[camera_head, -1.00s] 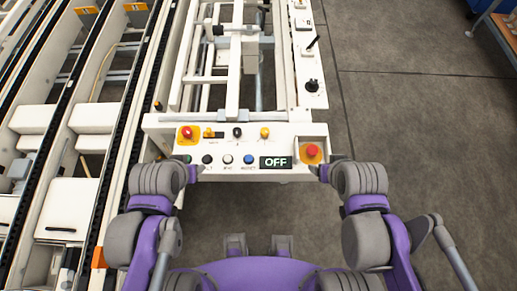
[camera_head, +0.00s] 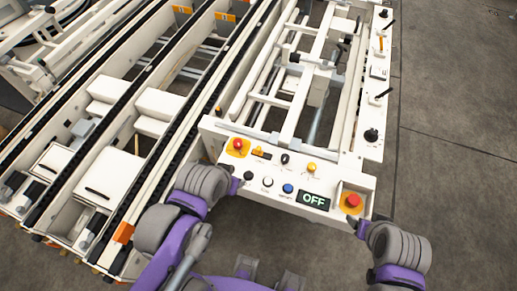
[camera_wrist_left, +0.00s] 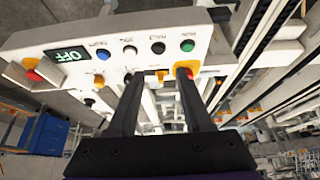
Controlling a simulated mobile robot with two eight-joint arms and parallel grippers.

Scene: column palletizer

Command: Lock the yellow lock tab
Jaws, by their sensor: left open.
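The yellow lock tab (camera_head: 258,152) is a small yellow piece on the white control panel (camera_head: 222,127), beside the red emergency button on its yellow base (camera_head: 238,145). In the left wrist view, where the panel appears upside down, the tab (camera_wrist_left: 163,75) shows between my open fingers. My left gripper (camera_wrist_left: 160,76) is open and empty, its two black fingers pointing at the panel. Whether they touch the panel is unclear. In the head view my left wrist mostly hides that gripper. My right arm is at the panel's right corner, with its purple gripper end (camera_head: 362,229) showing; its fingers are hidden.
A black knob (camera_head: 285,158) and a yellow knob (camera_head: 311,167) sit beside the tab. Below are several round buttons and an OFF display (camera_head: 313,200). A second red button (camera_head: 352,201) is at the right. Conveyor rails (camera_head: 150,148) lie left; open floor (camera_head: 455,85) lies right.

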